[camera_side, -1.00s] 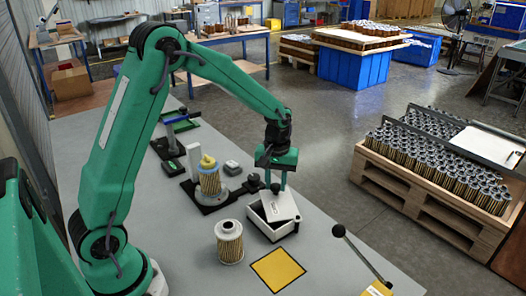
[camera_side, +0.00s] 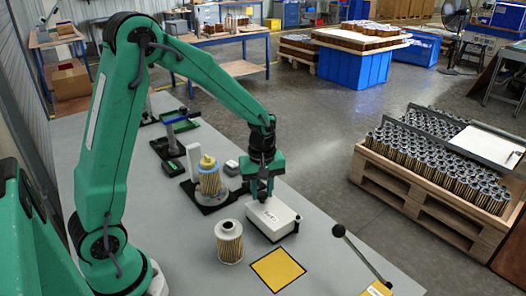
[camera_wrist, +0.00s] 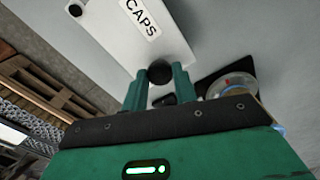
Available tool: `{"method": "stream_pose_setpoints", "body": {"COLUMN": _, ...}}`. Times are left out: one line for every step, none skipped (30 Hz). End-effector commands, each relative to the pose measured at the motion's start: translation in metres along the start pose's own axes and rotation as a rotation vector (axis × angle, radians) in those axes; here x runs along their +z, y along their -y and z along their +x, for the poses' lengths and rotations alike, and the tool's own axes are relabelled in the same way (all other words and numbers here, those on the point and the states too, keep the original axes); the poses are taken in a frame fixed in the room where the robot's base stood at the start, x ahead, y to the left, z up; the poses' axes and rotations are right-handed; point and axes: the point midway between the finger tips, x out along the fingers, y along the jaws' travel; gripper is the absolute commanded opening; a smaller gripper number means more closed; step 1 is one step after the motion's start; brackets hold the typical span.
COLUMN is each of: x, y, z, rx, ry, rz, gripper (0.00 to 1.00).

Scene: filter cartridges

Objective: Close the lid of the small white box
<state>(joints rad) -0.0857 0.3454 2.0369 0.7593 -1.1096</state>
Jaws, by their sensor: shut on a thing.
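The small white box (camera_side: 273,228) stands on the grey bench with its white lid (camera_side: 272,212) lying flat over its top. My gripper (camera_side: 262,197) is at the box's far left edge. In the wrist view my gripper (camera_wrist: 158,88) is shut on a black round knob (camera_wrist: 160,73) at the edge of the lid. The inside of the box is hidden. I cannot tell whether any thin gap is left under the lid.
A filter cartridge (camera_side: 229,241) stands left of the box, and a yellow square (camera_side: 277,270) lies in front. A second cartridge (camera_side: 209,181) sits in a black fixture behind. A black-knobbed lever (camera_side: 360,252) stands to the right. The bench's right edge is close to the box.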

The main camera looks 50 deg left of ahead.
Motion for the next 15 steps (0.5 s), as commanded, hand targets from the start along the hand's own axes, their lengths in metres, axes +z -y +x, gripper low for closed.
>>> {"method": "stream_pose_setpoints", "body": {"x": 0.0001, "y": -0.0007, "z": -0.0007, "rx": 0.002, "ry": -0.001, "rz": 0.001, "gripper": 0.0}}
{"method": "stream_pose_setpoints", "body": {"x": 0.0001, "y": -0.0007, "z": -0.0008, "rx": 0.002, "ry": -0.001, "rz": 0.002, "gripper": 0.0}}
{"method": "stream_pose_setpoints", "body": {"x": 0.0001, "y": -0.0007, "z": -0.0007, "rx": 0.002, "ry": -0.001, "rz": 0.002, "gripper": 0.0}}
{"method": "stream_pose_setpoints", "body": {"x": 0.0001, "y": -0.0007, "z": -0.0008, "rx": 0.002, "ry": -0.001, "rz": 0.002, "gripper": 0.0}}
{"method": "stream_pose_setpoints", "body": {"x": 0.0001, "y": -0.0007, "z": -0.0008, "rx": 0.002, "ry": -0.001, "rz": 0.002, "gripper": 0.0}}
{"method": "stream_pose_setpoints", "body": {"x": 0.0001, "y": -0.0007, "z": -0.0007, "rx": 0.002, "ry": -0.001, "rz": 0.003, "gripper": 0.36}}
{"method": "stream_pose_setpoints", "body": {"x": 0.0001, "y": -0.0007, "z": -0.0007, "rx": 0.002, "ry": -0.001, "rz": 0.003, "gripper": 0.42}}
{"method": "stream_pose_setpoints", "body": {"x": 0.0001, "y": -0.0007, "z": -0.0007, "rx": 0.001, "ry": -0.001, "rz": 0.003, "gripper": 0.47}}
{"method": "stream_pose_setpoints", "body": {"x": 0.0001, "y": -0.0006, "z": -0.0006, "rx": 0.001, "ry": -0.001, "rz": 0.003, "gripper": 0.5}}
{"method": "stream_pose_setpoints", "body": {"x": 0.0001, "y": -0.0006, "z": -0.0006, "rx": 0.001, "ry": -0.001, "rz": 0.003, "gripper": 0.5}}
{"method": "stream_pose_setpoints", "body": {"x": 0.0001, "y": -0.0006, "z": -0.0005, "rx": 0.001, "ry": 0.0, "rz": 0.003, "gripper": 0.5}}
{"method": "stream_pose_setpoints", "body": {"x": 0.0001, "y": -0.0005, "z": -0.0004, "rx": 0.001, "ry": 0.0, "rz": 0.003, "gripper": 0.5}}
{"method": "stream_pose_setpoints", "body": {"x": 0.0001, "y": -0.0004, "z": -0.0004, "rx": 0.001, "ry": 0.0, "rz": 0.003, "gripper": 0.5}}
{"method": "stream_pose_setpoints", "body": {"x": 0.0001, "y": -0.0004, "z": -0.0003, "rx": 0.001, "ry": 0.0, "rz": 0.003, "gripper": 0.5}}
{"method": "stream_pose_setpoints", "body": {"x": 0.0001, "y": -0.0004, "z": -0.0003, "rx": 0.0, "ry": 0.0, "rz": 0.003, "gripper": 0.5}}
